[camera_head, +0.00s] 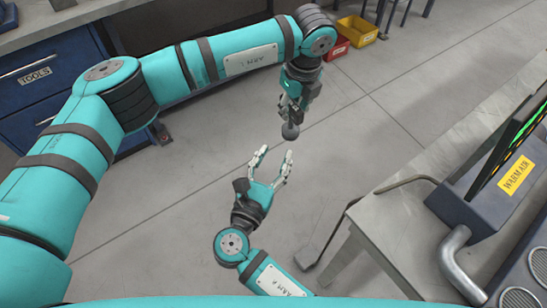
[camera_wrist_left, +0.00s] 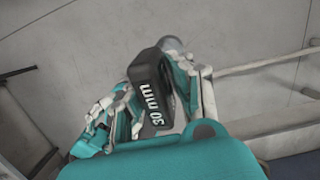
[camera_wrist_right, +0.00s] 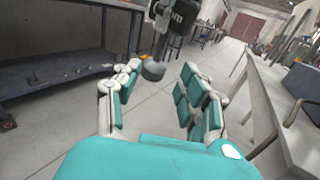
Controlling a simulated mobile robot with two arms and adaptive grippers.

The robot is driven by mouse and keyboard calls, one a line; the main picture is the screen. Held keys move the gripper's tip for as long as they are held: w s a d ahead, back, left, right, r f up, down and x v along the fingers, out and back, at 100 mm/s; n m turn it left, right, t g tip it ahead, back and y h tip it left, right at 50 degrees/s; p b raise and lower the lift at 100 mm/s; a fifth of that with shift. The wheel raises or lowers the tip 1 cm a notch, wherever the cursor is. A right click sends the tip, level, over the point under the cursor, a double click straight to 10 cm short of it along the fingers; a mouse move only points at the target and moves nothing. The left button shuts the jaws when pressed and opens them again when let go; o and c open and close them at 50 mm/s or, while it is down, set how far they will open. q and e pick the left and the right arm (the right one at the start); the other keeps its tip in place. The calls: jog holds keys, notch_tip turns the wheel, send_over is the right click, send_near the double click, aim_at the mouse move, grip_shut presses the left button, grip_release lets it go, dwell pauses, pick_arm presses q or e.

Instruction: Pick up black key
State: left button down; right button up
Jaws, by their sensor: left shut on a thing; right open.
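The black key is a dark piece marked "30 mm" in the left wrist view (camera_wrist_left: 146,84), with a grey rounded end. My left gripper (camera_head: 292,100) is shut on it and holds it in the air above the floor. In the head view the key's round grey end (camera_head: 290,131) points down. My right gripper (camera_head: 275,158) is open and empty just below that end, fingers pointing up toward it. In the right wrist view the key's grey end (camera_wrist_right: 153,70) shows beyond and between the open fingers, apart from them.
A grey workbench (camera_head: 395,235) with a "WARM AIR" unit (camera_head: 480,185) stands at the right. A blue tool cabinet (camera_head: 45,85) stands at the left. A red bin (camera_head: 338,46) and a yellow bin (camera_head: 358,30) sit at the back. The floor between is open.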

aim_at(290, 125)
jog(key=x, duration=1.2)
jog(key=shift+f, duration=0.1)
jog(key=shift+c, duration=0.4)
pick_arm(q)
jog(key=shift+r, duration=0.1)
pick_arm(e)
grip_shut()
pick_arm(q)
jog(key=shift+w, duration=0.1)
pick_arm(e)
jog(key=shift+a, duration=0.1)
